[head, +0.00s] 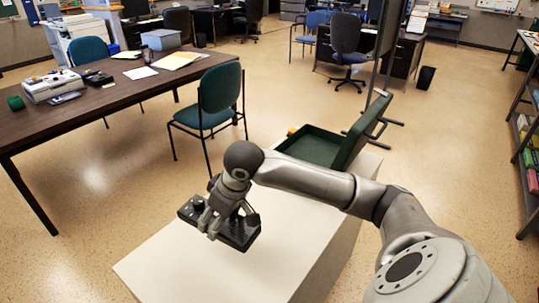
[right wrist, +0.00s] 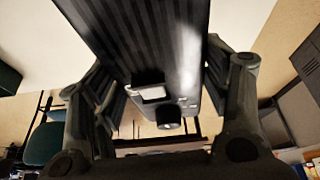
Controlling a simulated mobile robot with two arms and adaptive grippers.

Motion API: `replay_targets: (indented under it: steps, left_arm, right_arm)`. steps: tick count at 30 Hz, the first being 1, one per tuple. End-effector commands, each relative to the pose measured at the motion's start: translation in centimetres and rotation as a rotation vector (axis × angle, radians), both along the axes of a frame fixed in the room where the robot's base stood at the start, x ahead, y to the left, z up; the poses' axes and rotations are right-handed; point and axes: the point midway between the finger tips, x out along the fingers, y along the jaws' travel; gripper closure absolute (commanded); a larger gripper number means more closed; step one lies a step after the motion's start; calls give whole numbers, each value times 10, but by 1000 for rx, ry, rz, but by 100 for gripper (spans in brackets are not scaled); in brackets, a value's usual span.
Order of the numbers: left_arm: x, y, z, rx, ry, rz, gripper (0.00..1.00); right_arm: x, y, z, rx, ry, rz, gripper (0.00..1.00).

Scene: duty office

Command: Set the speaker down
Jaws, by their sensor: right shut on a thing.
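The speaker (head: 240,236) is a long dark box with a knob near its left end, over the white-topped counter (head: 170,265) in the head view. My right gripper (head: 216,220) reaches down onto it from above and is shut on it. In the right wrist view the ribbed dark speaker (right wrist: 140,35) runs between the two fingers of the right gripper (right wrist: 165,105). I cannot tell whether its underside touches the counter. My left gripper is not in view.
An open dark green case (head: 302,148) sits at the counter's far end. The counter's front and left part is bare. A green chair (head: 215,100) stands behind, and a brown table (head: 105,105) with papers and a machine is on the left. Shelves (head: 530,150) stand at the right.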

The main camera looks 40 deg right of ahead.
Motion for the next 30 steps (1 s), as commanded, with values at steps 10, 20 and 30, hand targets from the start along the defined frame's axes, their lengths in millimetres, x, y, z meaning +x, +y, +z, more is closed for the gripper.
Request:
replay_targets:
  steps: [10, 20, 30]
  left_arm:
    - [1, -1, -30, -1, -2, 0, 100]
    - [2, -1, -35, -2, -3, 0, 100]
    - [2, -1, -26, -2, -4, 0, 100]
  right_arm:
    - [15, -102, -18, -1, -5, 205, 74]
    - [20, -133, -11, 0, -6, 273, 74]
    - [41, -81, -33, 6, -7, 279, 74]
